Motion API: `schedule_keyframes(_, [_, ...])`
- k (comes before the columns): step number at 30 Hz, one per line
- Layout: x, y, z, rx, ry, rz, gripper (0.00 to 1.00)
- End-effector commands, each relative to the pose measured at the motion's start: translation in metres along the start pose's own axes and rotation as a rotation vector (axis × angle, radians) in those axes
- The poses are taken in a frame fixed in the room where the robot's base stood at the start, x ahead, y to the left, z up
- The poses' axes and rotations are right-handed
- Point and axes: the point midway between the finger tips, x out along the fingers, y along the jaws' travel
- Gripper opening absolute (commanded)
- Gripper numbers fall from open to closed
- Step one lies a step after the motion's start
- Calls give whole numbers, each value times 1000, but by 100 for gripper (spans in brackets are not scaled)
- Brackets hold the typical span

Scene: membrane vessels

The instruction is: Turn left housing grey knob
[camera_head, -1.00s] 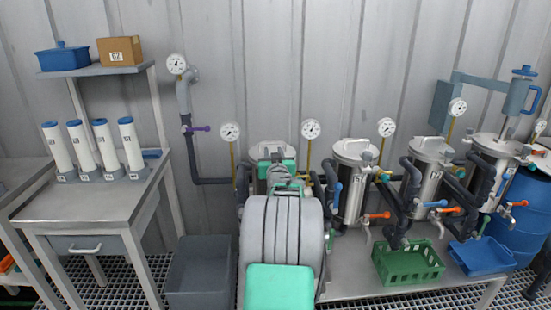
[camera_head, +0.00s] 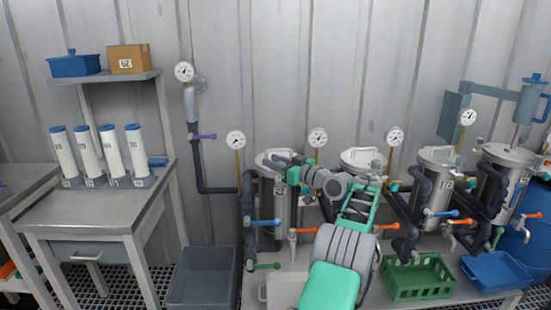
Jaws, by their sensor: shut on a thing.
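The left housing (camera_head: 268,216) is an upright steel vessel with a flat lid, at the left end of the row. My arm reaches in from the lower right. My gripper (camera_head: 283,163) is at the right side of that housing's lid, shut on what appears to be the grey knob. The knob itself is mostly hidden by the gripper, so its angle cannot be told. A pressure gauge (camera_head: 236,140) on a yellow stem stands behind the housing to the left.
More steel housings (camera_head: 433,183) with dark pipes stand to the right, close to my arm. A green crate (camera_head: 417,277) and a blue tray (camera_head: 499,270) lie in front. A grey bin (camera_head: 205,276) and a steel table (camera_head: 95,213) with white cartridges are at left.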

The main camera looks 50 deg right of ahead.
Motion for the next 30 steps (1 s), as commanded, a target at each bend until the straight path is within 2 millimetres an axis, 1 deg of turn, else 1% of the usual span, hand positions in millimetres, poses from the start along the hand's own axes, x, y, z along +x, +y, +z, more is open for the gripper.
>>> schedule_keyframes(7, [1, -2, 0, 1, 0, -48, 0])
schedule_keyframes(20, [2, -2, 0, 1, 2, -56, 0])
schedule_keyframes(21, [2, -2, 0, 1, 2, -56, 33])
schedule_keyframes(28, [0, -1, 0, 1, 1, -53, 52])
schedule_keyframes(30, [0, -1, 0, 1, 1, -52, 52])
